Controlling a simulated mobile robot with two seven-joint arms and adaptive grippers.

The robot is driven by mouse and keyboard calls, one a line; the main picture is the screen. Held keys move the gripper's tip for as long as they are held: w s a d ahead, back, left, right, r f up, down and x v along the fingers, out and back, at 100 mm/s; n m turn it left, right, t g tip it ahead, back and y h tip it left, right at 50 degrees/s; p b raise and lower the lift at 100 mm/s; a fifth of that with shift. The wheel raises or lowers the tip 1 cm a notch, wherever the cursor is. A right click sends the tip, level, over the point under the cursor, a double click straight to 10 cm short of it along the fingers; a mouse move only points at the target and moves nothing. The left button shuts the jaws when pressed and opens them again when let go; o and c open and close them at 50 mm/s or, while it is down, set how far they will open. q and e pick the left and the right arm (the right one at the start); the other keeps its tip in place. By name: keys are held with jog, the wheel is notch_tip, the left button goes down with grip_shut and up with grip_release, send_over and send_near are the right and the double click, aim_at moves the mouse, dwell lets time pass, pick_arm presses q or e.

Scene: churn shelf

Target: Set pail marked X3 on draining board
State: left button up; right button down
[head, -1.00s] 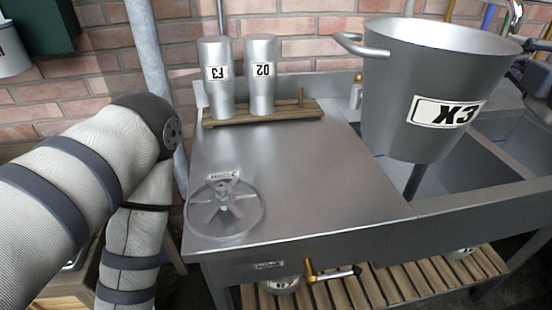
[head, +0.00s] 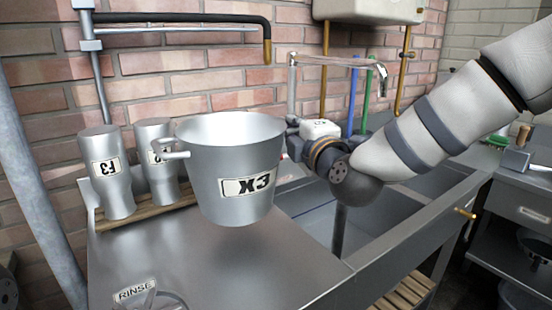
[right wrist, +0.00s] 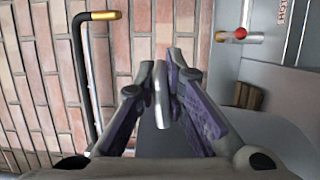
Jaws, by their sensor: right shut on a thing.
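The grey metal pail marked X3 (head: 235,185) is upright in the head view, over the bare metal draining board (head: 215,275) left of the sink. I cannot tell whether its bottom touches the board. My right gripper (head: 287,150) is at the pail's right side, partly hidden behind its rim. In the right wrist view my right gripper (right wrist: 160,95) is shut on a short metal handle (right wrist: 161,92) of the pail. My left gripper is not in view.
Cup F3 (head: 107,172) and a second cup (head: 156,150), partly hidden by the pail, stand on a wooden rack (head: 143,212) behind left. A RINSE wheel (head: 155,300) is at the front. The sink (head: 320,215) is right. A tap (head: 380,75) rises behind it.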

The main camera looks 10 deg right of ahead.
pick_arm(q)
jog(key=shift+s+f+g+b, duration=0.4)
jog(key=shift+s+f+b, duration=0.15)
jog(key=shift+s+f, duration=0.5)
pick_arm(e)
notch_tip(320, 180, down, 6)
jog(key=w+a, duration=0.1)
jog(key=w, duration=0.1)
jog(key=shift+w+a+f, duration=0.15)
jog(key=shift+w+a, duration=0.1)
jog(key=shift+a, duration=0.1)
jog(key=shift+f, duration=0.1)
jog(key=c, duration=1.6)
grip_release()
jog(key=shift+f, duration=0.1)
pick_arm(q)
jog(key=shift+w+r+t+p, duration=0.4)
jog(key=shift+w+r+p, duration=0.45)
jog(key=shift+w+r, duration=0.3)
pick_arm(e)
jog(key=s, duration=1.2)
jog(key=shift+d, duration=0.45)
